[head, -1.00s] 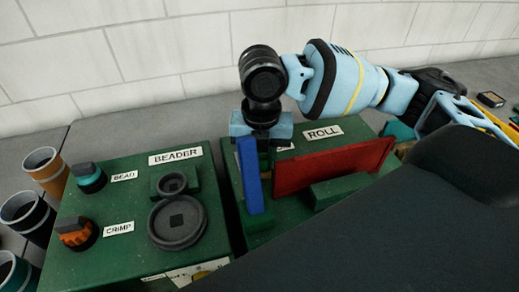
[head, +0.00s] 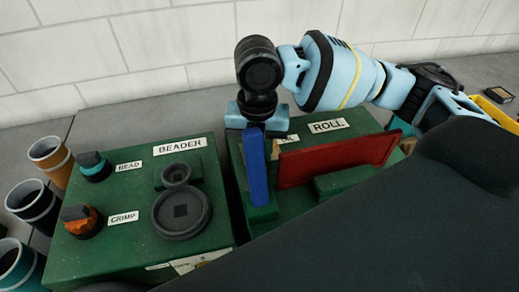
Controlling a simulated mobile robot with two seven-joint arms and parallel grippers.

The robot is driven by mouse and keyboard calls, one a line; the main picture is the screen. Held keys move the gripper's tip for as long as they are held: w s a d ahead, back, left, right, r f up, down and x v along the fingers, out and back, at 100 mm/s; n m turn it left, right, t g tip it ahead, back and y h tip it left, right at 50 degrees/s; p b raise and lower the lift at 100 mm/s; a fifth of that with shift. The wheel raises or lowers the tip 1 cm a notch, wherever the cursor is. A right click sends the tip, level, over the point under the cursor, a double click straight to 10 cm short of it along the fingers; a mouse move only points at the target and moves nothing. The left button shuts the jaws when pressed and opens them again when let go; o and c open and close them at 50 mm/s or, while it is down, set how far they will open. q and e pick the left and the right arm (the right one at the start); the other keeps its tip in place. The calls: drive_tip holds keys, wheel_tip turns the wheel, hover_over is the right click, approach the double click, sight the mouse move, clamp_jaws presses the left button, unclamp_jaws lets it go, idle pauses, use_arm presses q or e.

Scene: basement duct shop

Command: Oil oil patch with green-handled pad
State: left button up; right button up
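I cannot make out the oil patch or the green-handled pad in the head view. My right arm reaches in from the right, and its gripper (head: 256,125) points down over the back left of the machine labelled ROLL (head: 240,165). An upright blue bar (head: 258,170) on that machine stands in front of the gripper and hides its fingertips. I cannot tell whether the gripper is open, shut or holding something. My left gripper is not in view.
The ROLL machine has a red plate (head: 335,162) and a label. Left of it stands a green BEADER box (head: 130,240) with two knobs and dark round discs. Several cups (head: 50,155) line the left edge. A yellow tray (head: 495,112) is at the right. My dark body hides the lower right.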

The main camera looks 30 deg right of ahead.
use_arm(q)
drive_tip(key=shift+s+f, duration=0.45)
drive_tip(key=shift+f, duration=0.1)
use_arm(e)
drive_tip(key=shift+w+d+f, duration=0.1)
drive_tip(key=shift+w+d, duration=0.1)
drive_tip(key=shift+w, duration=0.6)
drive_tip(key=shift+w+d+f, duration=0.1)
drive_tip(key=shift+w+d, duration=0.05)
drive_tip(key=shift+w, duration=0.65)
drive_tip(key=shift+w+d+b, duration=0.2)
drive_tip(key=shift+w+b, duration=0.2)
drive_tip(key=shift+w, duration=0.35)
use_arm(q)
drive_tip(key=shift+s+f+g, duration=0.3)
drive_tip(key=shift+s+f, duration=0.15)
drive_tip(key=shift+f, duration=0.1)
use_arm(e)
drive_tip(key=shift+w+d+r, duration=0.1)
drive_tip(key=shift+w+d, duration=0.1)
drive_tip(key=shift+w, duration=0.5)
drive_tip(key=shift+w+d, duration=0.15)
drive_tip(key=shift+w, duration=0.5)
